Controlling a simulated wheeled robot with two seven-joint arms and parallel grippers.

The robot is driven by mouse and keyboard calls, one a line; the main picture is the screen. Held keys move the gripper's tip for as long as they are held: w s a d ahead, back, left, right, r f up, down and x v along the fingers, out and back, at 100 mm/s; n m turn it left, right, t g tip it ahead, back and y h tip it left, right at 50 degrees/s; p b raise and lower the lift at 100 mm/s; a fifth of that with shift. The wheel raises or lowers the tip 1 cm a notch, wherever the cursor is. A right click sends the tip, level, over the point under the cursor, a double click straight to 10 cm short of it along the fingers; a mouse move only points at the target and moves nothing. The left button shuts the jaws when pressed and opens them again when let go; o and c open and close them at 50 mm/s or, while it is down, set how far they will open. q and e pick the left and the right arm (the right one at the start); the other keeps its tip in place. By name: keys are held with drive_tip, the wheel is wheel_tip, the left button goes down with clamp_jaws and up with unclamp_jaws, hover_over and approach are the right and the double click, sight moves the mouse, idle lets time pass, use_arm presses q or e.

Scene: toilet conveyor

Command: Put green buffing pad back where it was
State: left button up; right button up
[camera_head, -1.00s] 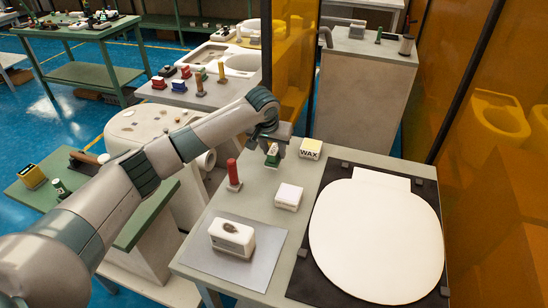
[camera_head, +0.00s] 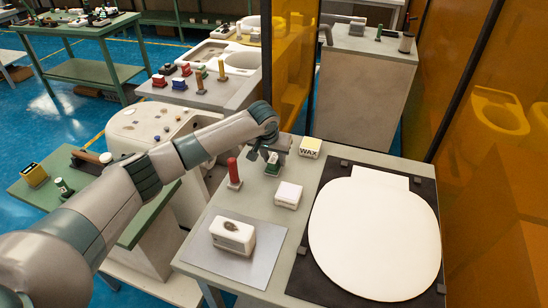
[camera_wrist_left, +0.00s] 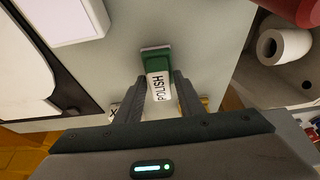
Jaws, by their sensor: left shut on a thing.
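The green buffing pad (camera_head: 272,165) is a small green block with a white part lettered POLISH. It is near the far edge of the grey worktable (camera_head: 258,195), between the red-handled stamp-like tool and the yellow-and-white WAX block. My left gripper (camera_wrist_left: 158,88) is shut on the pad, with one finger on each side of its white part. The pad's green end (camera_wrist_left: 155,58) points away from the gripper in the left wrist view. I cannot tell whether its underside touches the table. My right gripper is not in view.
The red-handled tool (camera_head: 234,172), WAX block (camera_head: 310,147) and white block (camera_head: 288,195) stand close around the pad. A white box (camera_head: 232,236) sits on a grey mat. A white toilet lid (camera_head: 375,240) lies at right. Table between them is bare.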

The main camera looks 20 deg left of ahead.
use_arm(q)
drive_tip(key=o, duration=1)
drive_tip(key=shift+f, duration=0.1)
drive_tip(key=b+v, duration=0.2)
drive_tip(key=v, duration=1)
